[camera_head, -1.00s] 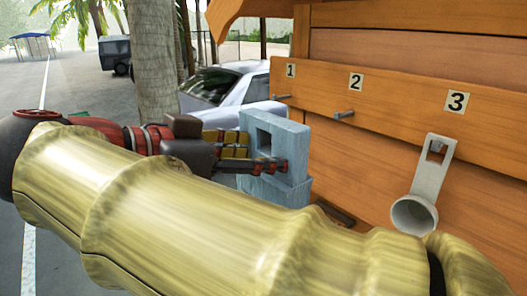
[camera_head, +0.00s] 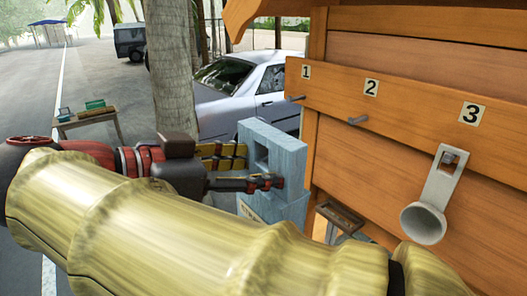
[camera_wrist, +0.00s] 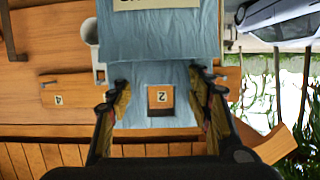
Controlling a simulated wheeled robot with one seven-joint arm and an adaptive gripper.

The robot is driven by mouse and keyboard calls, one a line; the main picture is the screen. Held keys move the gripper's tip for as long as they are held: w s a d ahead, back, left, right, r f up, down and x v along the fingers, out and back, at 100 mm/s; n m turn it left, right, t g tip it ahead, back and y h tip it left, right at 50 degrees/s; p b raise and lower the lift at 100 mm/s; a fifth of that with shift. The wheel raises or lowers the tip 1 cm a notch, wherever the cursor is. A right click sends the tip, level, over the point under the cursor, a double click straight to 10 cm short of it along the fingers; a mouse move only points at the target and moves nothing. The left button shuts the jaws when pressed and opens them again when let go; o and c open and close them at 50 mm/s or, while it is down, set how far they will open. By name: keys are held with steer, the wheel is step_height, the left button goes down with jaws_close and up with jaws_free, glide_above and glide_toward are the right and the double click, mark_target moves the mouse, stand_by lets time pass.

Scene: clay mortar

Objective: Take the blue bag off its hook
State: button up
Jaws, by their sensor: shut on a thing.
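The blue bag (camera_head: 276,150) has a square hole through its upper part. My gripper (camera_head: 262,182) is shut on this upper part, and the bag is off to the left of the orange wooden board (camera_head: 400,108). In the wrist view the blue bag (camera_wrist: 158,75) sits between my two fingers (camera_wrist: 157,92), and the label with the 2 shows through its hole. Hooks 1 (camera_head: 297,98) and 2 (camera_head: 357,120) are bare. The bag's lower part is partly hidden by my arm in the head view.
A grey cup-shaped holder (camera_head: 424,222) hangs on the hook under label 3. A tree trunk (camera_head: 172,75) and a silver car (camera_head: 262,85) stand behind. A small table (camera_head: 92,116) with green and blue items is at the left. Open pavement lies at the far left.

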steer(key=shift+f+p+v, duration=0.25)
steer(key=shift+p+v, duration=1)
steer(key=shift+p, duration=1.55)
steer(key=shift+s+a+p, duration=0.2)
steer(key=shift+a+p, duration=0.1)
steer(key=shift+p, duration=0.05)
steer(key=shift+s+a+p, duration=0.2)
steer(key=shift+a+p, duration=0.15)
steer(key=shift+p, duration=0.2)
steer(key=shift+s+a+p, duration=0.3)
steer(key=shift+a+p, duration=0.05)
steer(key=shift+p, duration=0.4)
steer(key=shift+s+a+f, duration=0.1)
steer(key=shift+a+p, duration=0.1)
steer(key=shift+p, duration=0.3)
